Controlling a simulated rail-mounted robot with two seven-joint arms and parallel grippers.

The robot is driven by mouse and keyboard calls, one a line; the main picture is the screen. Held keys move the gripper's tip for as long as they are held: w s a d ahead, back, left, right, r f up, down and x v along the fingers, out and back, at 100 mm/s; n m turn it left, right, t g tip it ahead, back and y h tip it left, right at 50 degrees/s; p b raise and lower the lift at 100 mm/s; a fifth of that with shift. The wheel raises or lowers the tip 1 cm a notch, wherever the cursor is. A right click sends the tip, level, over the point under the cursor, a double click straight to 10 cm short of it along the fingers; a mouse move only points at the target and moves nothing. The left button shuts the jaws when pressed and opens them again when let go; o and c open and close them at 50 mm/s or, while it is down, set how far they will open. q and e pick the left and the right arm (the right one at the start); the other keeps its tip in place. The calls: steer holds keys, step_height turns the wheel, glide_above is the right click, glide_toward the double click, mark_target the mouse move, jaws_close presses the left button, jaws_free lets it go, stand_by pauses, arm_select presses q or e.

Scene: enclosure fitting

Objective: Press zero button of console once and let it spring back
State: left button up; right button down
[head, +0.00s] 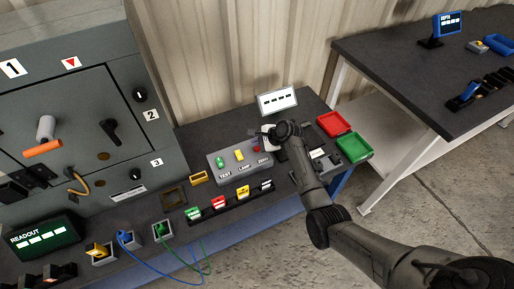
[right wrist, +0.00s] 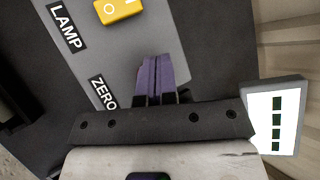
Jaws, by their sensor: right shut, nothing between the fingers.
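The grey console (head: 222,172) stands on the dark bench, with a green TEST button (head: 220,162), a yellow LAMP button (head: 239,155) and the ZERO label (head: 264,162) in a row. A little red of the zero button (head: 256,147) shows beside my right gripper (head: 259,139). In the right wrist view, the right gripper's purple fingertips (right wrist: 156,78) are together and empty, over the console beside the ZERO label (right wrist: 103,92). They hide the zero button there, so I cannot tell whether they touch it. The left gripper is not in view.
A white display (head: 277,100) stands behind the console. Red (head: 335,123) and green (head: 354,147) trays lie to its right. Several coloured blocks stand in a black rack (head: 230,205) in front. A grey cabinet (head: 85,120) rises at left.

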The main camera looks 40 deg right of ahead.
stand_by(0.3)
steer(key=shift+f, duration=0.15)
steer(key=shift+f, duration=0.25)
stand_by(0.4)
